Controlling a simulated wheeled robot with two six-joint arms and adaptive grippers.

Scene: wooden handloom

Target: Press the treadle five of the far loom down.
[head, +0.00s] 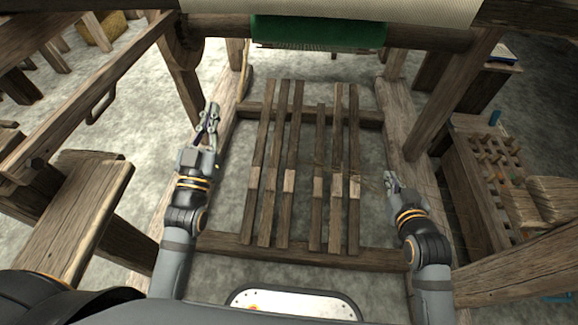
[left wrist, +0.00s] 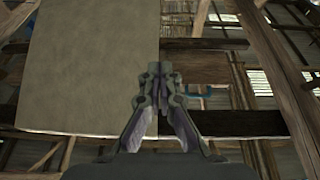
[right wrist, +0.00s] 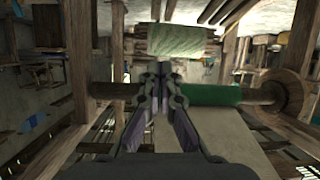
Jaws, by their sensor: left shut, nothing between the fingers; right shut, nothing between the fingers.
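Several long wooden treadles lie side by side in the loom's floor frame in the head view. The fifth from the left (head: 337,218) runs front to back, with a pale worn patch midway; I see no number on it. The treadle to its left (head: 318,222) has its far end nearer to me than the others. My left gripper (head: 213,112) is shut and empty, left of the treadles. My right gripper (head: 390,178) is shut and empty, right of the rightmost treadle (head: 354,215). Neither touches a treadle. Both wrist views show closed fingers, left (left wrist: 155,72) and right (right wrist: 160,68), but no treadle.
Wooden posts and side rails frame the treadles, with a front crossbar (head: 300,252) near me. A roll of green cloth (head: 318,32) hangs at the top. A bench (head: 75,215) stands at left, and a wooden rack (head: 492,158) at right. The space above the treadles is clear.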

